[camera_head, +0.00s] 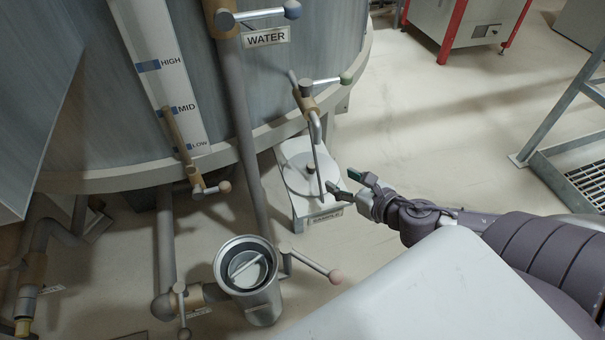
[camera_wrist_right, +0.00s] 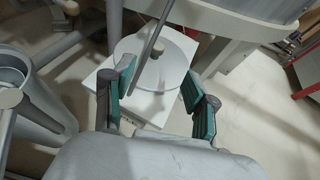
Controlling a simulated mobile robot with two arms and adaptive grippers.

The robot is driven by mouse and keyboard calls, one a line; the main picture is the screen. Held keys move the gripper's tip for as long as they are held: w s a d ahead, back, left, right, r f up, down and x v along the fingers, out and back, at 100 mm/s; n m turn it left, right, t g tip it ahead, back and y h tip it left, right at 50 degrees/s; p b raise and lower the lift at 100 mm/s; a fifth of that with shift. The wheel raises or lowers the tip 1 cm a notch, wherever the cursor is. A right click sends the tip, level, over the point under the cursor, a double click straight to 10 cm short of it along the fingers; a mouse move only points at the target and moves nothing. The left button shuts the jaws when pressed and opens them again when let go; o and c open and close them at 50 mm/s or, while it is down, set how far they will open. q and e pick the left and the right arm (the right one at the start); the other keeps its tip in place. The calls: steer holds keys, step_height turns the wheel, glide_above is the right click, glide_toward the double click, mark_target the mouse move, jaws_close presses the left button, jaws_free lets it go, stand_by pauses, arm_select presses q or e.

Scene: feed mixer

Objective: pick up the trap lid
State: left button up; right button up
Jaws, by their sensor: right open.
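A round pale disc with a brown knob, which looks like the trap lid (camera_head: 296,180), lies flat on a small white stand (camera_head: 299,212) beside the tank. In the right wrist view, the lid (camera_wrist_right: 134,46) lies just ahead of the fingers, with its knob (camera_wrist_right: 158,48) near the middle and a thin grey rod crossing in front of it. My right gripper (camera_head: 346,184) is open and empty at the right edge of the stand, apart from the knob. In the wrist view, its green-padded fingers (camera_wrist_right: 159,92) are spread wide. My left gripper is not in view.
A grey open-topped canister (camera_head: 262,304), with a barred insert inside, stands at the lower middle with a lever valve (camera_head: 310,262). A green-tipped valve handle (camera_head: 325,81) and its downward rod hang over the stand. The tank (camera_head: 90,110) stands behind.

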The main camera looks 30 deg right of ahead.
mark_target(315, 169)
steer(key=b+x, duration=0.1)
steer(key=x, duration=0.4)
steer(key=shift+w+f, duration=0.15)
steer(key=shift+w, duration=0.1)
steer(key=shift+b+x, duration=0.4)
steer(key=shift+x, duration=0.65)
steer(key=x, duration=0.1)
steer(key=b+x, duration=0.1)
steer(key=x, duration=0.1)
steer(key=shift+w+a+f, duration=0.1)
steer(key=shift+a+f, duration=0.1)
steer(key=shift+f, duration=0.25)
steer(key=shift+w+f, duration=0.15)
steer(key=shift+w, duration=0.25)
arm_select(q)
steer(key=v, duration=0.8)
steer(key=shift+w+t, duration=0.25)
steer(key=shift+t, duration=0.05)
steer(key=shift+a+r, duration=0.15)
arm_select(e)
jaws_close()
